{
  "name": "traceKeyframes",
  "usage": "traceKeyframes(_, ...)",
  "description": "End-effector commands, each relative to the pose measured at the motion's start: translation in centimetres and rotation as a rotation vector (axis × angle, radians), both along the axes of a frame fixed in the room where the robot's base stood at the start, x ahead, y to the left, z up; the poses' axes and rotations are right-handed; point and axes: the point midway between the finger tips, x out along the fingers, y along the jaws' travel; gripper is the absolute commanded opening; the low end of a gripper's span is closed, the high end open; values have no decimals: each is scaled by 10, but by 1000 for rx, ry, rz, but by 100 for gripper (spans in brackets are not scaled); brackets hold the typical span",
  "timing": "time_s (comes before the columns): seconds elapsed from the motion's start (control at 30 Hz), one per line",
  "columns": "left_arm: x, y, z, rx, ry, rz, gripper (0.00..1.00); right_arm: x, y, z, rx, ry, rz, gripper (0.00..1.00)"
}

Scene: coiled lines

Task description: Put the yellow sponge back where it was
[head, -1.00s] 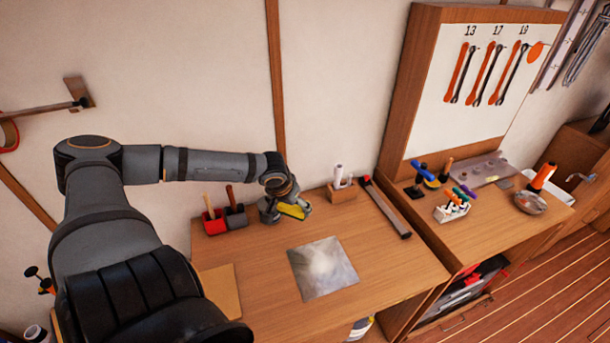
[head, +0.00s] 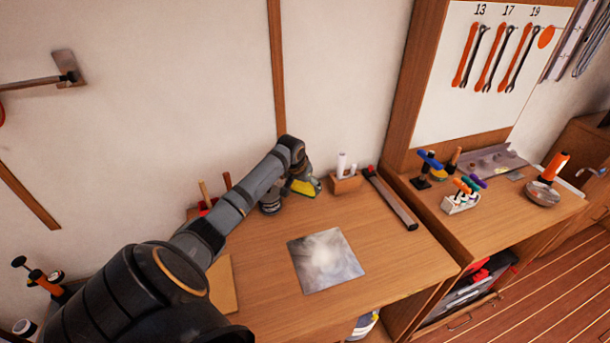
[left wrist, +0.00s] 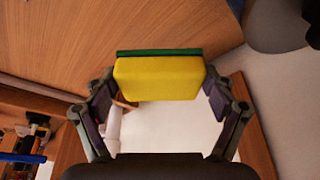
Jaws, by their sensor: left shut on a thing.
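The yellow sponge (head: 304,187) has a green layer on one face. My left gripper (head: 298,180) is shut on it and holds it near the back of the workbench (head: 390,258), by the wall. In the left wrist view the sponge (left wrist: 158,78) sits between the two fingers of my left gripper (left wrist: 160,90), green edge at the top. I cannot tell the gap between sponge and bench. My right gripper is in neither view.
A wooden block with white cylinders (head: 345,184) stands just right of the sponge. A long bar (head: 392,199) lies further right. A shiny square plate (head: 326,260) lies in front. Handled tools (head: 205,194) stand left, partly behind my arm. The front right bench top is clear.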

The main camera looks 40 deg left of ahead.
Motion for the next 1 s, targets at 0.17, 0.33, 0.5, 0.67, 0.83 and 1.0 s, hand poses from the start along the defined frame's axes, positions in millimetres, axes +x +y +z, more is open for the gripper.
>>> traceKeyframes(0.17, 9, 6, -11, 1, -3, 1, 54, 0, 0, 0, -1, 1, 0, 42)
traceKeyframes(0.33, 12, 7, -21, -1, 2, 1, 54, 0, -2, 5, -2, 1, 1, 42)
traceKeyframes(0.5, 12, 7, -44, 1, -1, 1, 54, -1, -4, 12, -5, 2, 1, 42)
traceKeyframes(0.67, 12, 8, -47, 3, -2, 1, 54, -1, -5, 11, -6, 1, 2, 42)
traceKeyframes(0.83, 12, 8, -49, 1, -2, 0, 54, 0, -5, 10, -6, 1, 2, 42)
traceKeyframes(1.0, 12, 7, -51, 1, -2, 0, 97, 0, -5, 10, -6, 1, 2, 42)
